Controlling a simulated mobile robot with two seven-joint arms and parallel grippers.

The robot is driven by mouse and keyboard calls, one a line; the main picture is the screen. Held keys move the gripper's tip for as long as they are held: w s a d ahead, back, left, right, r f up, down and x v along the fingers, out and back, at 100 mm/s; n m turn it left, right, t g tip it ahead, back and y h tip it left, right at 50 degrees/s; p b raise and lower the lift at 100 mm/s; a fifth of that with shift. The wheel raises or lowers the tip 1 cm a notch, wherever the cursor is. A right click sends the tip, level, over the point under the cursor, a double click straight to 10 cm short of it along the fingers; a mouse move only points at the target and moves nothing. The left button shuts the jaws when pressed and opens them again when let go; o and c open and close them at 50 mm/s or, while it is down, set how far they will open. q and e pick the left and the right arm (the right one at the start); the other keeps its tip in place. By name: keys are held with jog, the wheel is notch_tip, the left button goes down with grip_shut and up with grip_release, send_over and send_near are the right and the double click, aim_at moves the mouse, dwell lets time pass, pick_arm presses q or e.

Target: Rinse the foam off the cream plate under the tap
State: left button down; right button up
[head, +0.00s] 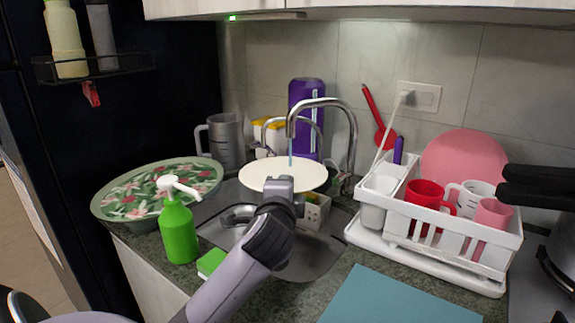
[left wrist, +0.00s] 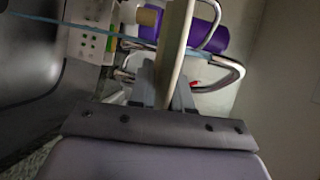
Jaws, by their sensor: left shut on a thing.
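The cream plate (head: 283,174) is held over the sink (head: 318,250), roughly level in the head view, below the curved steel tap (head: 352,130). A thin blue stream of water (head: 290,147) comes down from the spout to the plate. My left gripper (head: 285,186) is shut on the plate's near rim. In the left wrist view the plate (left wrist: 174,45) shows edge-on between the fingers (left wrist: 167,93), and the blue stream (left wrist: 60,22) shows at upper left. I can make out no foam on the plate's visible face. My right gripper is not in view.
A green soap bottle (head: 178,232) and green sponge (head: 211,262) stand left of the sink, by a floral tray (head: 110,201). A white dish rack (head: 430,250) with mugs and a pink plate is at right. A purple bottle (head: 303,95) stands behind the tap.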

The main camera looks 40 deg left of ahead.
pick_arm(q)
jog(key=shift+a+f+p+v, duration=0.1)
jog(key=shift+p+v, duration=0.15)
jog(key=shift+v, duration=0.7)
jog(key=shift+a+f+p+v, duration=0.1)
jog(key=shift+f+p+v, duration=0.1)
jog(key=shift+v, duration=0.8)
jog(key=shift+s+r, duration=0.15)
jog(key=shift+s, duration=0.05)
jog(key=s+d+r+p, duration=0.2)
jog(key=s+r+p, duration=0.2)
jog(key=p, duration=0.1)
jog(key=shift+s+d, duration=0.2)
